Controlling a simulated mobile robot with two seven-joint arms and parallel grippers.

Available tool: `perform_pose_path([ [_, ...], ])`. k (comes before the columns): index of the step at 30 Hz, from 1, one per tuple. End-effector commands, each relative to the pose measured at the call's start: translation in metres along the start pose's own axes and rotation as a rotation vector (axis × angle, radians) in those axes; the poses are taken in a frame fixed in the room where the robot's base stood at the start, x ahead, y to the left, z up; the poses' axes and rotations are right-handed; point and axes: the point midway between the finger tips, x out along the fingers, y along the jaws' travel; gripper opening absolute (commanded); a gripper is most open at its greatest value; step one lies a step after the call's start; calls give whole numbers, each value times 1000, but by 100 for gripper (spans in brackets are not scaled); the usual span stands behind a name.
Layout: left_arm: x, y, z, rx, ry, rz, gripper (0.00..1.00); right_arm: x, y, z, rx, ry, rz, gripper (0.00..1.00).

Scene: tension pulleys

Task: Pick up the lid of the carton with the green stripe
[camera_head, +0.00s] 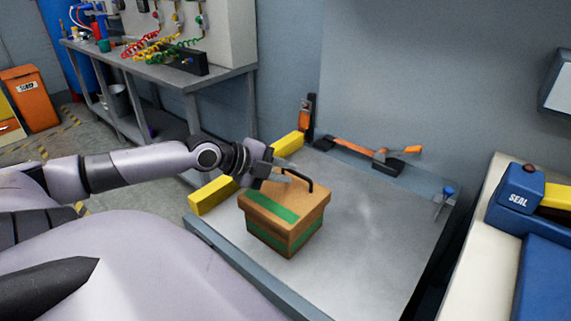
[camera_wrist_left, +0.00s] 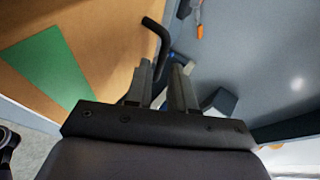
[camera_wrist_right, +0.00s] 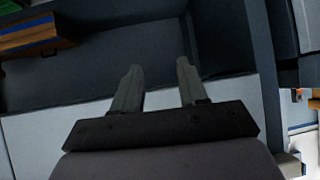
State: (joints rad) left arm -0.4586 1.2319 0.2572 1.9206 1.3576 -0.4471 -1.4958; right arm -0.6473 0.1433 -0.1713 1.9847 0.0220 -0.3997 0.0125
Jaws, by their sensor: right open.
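The carton (camera_head: 271,233) is brown cardboard with a green stripe and stands on the grey tabletop. Its lid (camera_head: 309,203) sits on top, with the stripe (camera_head: 272,205) running across it and a black bent handle (camera_head: 301,176). My left gripper (camera_head: 272,175) is at the handle from the left. In the left wrist view its fingers (camera_wrist_left: 162,85) are close together with the handle (camera_wrist_left: 160,40) between them; the lid (camera_wrist_left: 100,40) fills the left side. The fingers hide part of the handle. My right gripper (camera_wrist_right: 158,85) is open and empty in the right wrist view, away from the carton.
Yellow blocks (camera_head: 213,194) line the table's left edge. An orange-and-black tool (camera_head: 358,154) lies at the back edge. A blue device marked SEAL (camera_head: 519,196) stands on a pale counter at right. The tabletop (camera_head: 375,235) right of the carton is clear.

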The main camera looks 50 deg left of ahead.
Motion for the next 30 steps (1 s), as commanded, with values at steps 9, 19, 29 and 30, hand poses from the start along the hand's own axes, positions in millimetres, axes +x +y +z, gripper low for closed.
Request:
perform_pose_path([
  [9,16,0,0,-1,1,-1,23,4,-2,-1,4,8,-7,43],
  [19,18,0,-1,-1,1,1,23,4,-1,-1,1,7,-6,43],
  [29,18,0,-1,-1,1,0,0,4,0,-1,-1,7,-5,43],
  [30,18,0,-1,-1,1,0,0,4,0,-1,-1,7,-4,43],
])
